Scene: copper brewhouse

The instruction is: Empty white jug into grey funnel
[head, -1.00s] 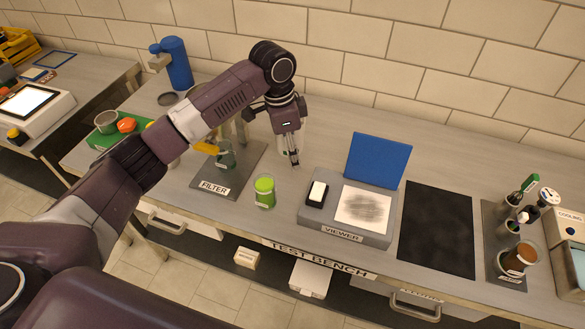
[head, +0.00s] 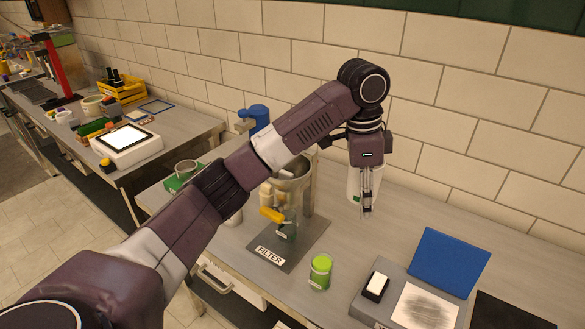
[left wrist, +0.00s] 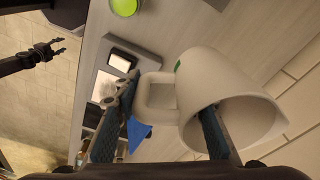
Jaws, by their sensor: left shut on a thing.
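The white jug (head: 353,184) is partly hidden behind my left gripper (head: 367,200) in the head view. In the left wrist view the jug (left wrist: 207,62) shows its wide mouth and its handle. My left gripper is shut on it, one finger inside the mouth and the other outside by the handle. The jug appears raised above the bench, to the right of the filter stand. The grey funnel (head: 291,171) sits at the top of that stand, partly covered by my left arm. My right gripper (left wrist: 62,47) shows in the left wrist view, open and empty, over the floor.
A glass beaker (head: 287,226) stands below the funnel, beside a yellow handle (head: 272,215). The viewer (head: 455,302) has a raised blue lid.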

